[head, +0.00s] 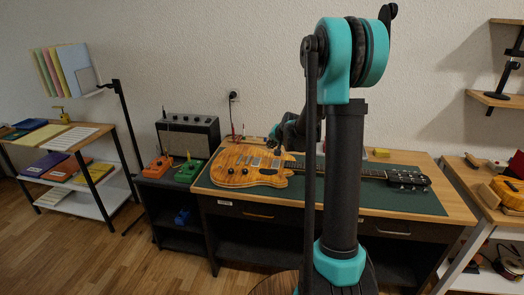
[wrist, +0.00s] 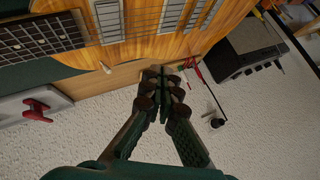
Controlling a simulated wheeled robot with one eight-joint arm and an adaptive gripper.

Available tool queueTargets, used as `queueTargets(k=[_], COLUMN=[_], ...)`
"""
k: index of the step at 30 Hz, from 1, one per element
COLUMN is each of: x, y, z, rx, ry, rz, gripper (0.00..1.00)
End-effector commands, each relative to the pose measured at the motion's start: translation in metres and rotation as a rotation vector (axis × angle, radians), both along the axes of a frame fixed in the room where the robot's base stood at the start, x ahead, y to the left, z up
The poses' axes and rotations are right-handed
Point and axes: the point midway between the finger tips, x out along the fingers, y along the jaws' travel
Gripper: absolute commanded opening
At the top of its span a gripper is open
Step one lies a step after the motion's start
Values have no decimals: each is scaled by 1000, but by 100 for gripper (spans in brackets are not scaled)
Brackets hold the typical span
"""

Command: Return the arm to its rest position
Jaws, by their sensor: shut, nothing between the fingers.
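My arm rises in front of the bench in the head view, with a teal and black elbow (head: 345,60) high up and a dark upright link below it. My gripper (head: 273,139) is small and partly hidden there, out over the back of the workbench near the guitar body. In the wrist view my gripper (wrist: 165,80) is shut, its dark fingers together with nothing between them. An orange wood-grain electric guitar (head: 236,168) lies on the bench's green mat; its strings and pickups (wrist: 150,15) show at the top of the wrist view. My arm hides part of the guitar neck.
The wooden workbench (head: 450,207) stands against a white wall. A black amplifier (head: 187,132) stands left of it, with an orange pedal (head: 158,166) and a green pedal (head: 188,170) in front. Shelving stands at both sides. Wood floor is clear at front left.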

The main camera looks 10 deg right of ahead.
Motion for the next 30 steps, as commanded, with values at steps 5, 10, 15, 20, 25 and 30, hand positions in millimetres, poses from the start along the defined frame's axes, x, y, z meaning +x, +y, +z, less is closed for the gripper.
queueTargets(k=[5,10,15,20,25,30], x=[-50,-132,-216,-294,-360,-395], y=[1,0,-5,-12,-21,-27], z=[3,1,-11,-30,-51,-65], rx=[-61,-162,-262,-353,-429,-469], ry=[36,98,164,228,287,320], rz=[44,117,192,260,317,348], gripper=[0,0,0,0,0,0])
